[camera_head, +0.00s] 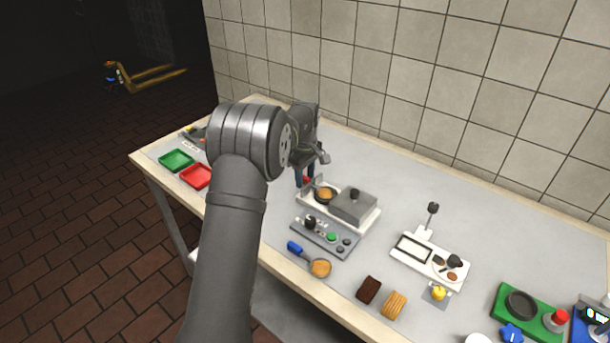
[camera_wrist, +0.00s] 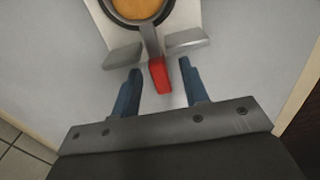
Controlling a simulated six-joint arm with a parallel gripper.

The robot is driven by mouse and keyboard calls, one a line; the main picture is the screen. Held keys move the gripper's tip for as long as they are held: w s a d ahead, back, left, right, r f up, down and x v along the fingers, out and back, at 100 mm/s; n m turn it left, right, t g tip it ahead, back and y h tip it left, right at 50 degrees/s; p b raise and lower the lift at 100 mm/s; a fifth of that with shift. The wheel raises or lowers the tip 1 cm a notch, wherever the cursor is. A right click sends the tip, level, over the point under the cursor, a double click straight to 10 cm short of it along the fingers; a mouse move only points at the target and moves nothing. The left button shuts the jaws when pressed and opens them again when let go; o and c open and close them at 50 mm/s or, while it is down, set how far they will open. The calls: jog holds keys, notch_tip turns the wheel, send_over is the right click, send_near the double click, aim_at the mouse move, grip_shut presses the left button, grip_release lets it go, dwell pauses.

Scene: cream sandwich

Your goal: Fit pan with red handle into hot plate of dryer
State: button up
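The pan with the red handle (camera_wrist: 159,76) lies at the top of the wrist view, with orange-brown contents (camera_wrist: 140,8). Its grey shaft runs between two grey angled plates. In the head view the pan (camera_head: 325,194) is at the left end of the white dryer (camera_head: 366,222), beside a grey box-like cover (camera_head: 354,205). It appears to be at the hot plate, but I cannot tell whether it is fully seated. My gripper (camera_wrist: 160,66) is open, its blue fingers on either side of the red handle with gaps. The hot plate is mostly hidden under the pan.
A grey control panel (camera_head: 326,238) is in front of the dryer, and a blue-handled pan (camera_head: 320,268) lies nearer the table edge. Red (camera_head: 196,176) and green (camera_head: 176,160) trays are at left. A white appliance (camera_head: 428,260) stands right. A tiled wall backs the table.

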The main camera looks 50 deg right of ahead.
notch_tip(320, 180, up, 18)
jog(key=shift+f, duration=0.25)
dwell(0.3)
jog(key=shift+f, duration=0.1)
dwell(0.5)
notch_tip(320, 180, down, 17)
jog(key=shift+f, duration=0.15)
dwell(0.4)
